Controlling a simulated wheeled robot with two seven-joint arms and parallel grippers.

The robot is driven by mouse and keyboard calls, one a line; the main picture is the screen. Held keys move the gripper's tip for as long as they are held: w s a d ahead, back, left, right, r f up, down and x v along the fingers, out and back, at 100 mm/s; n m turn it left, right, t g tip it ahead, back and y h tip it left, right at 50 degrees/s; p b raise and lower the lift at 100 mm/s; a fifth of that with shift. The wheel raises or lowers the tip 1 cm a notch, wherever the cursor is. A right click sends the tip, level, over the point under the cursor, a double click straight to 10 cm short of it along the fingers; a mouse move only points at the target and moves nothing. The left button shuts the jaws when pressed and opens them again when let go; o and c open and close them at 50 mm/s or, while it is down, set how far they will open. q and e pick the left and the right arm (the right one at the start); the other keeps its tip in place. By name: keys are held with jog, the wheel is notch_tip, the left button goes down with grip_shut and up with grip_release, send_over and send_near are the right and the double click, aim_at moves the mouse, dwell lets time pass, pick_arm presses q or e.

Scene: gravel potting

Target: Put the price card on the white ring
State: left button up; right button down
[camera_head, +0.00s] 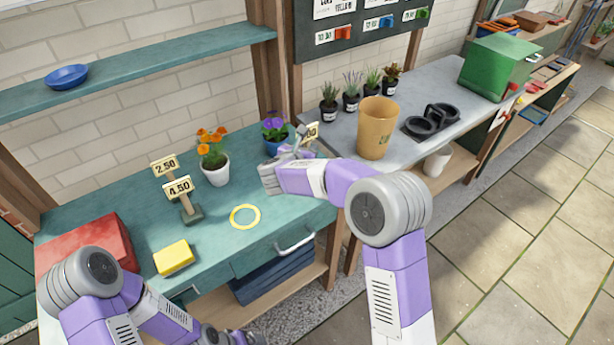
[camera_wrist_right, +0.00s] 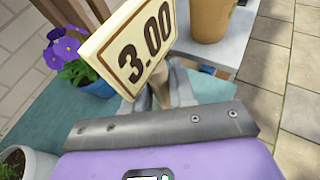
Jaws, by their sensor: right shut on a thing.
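A cream price card (camera_wrist_right: 141,42) reading 3.00 is tilted in the right wrist view. In the head view its upper part (camera_head: 311,131) shows above my right gripper (camera_head: 295,151), at the teal table's back right. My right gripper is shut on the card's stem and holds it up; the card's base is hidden. A thin yellow ring (camera_head: 245,217) lies flat and empty on the table, left of and nearer than the right gripper. I see no white ring. My left gripper (camera_head: 240,337) is low at the front edge of the picture, its fingers unclear.
Cards reading 2.50 (camera_head: 165,166) and 4.50 (camera_head: 178,188) stand left of the ring. An orange-flowered pot (camera_head: 216,170) and a purple-flowered blue pot (camera_head: 274,132) stand behind it. A yellow block (camera_head: 174,257) and red box (camera_head: 84,247) are at left. The table around the ring is clear.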

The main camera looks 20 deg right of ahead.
notch_tip(320, 180, down, 7)
jog(key=shift+r+b, duration=0.1)
jog(key=shift+b, duration=0.55)
jog(key=shift+f, duration=0.2)
jog(key=c, duration=0.9)
grip_release()
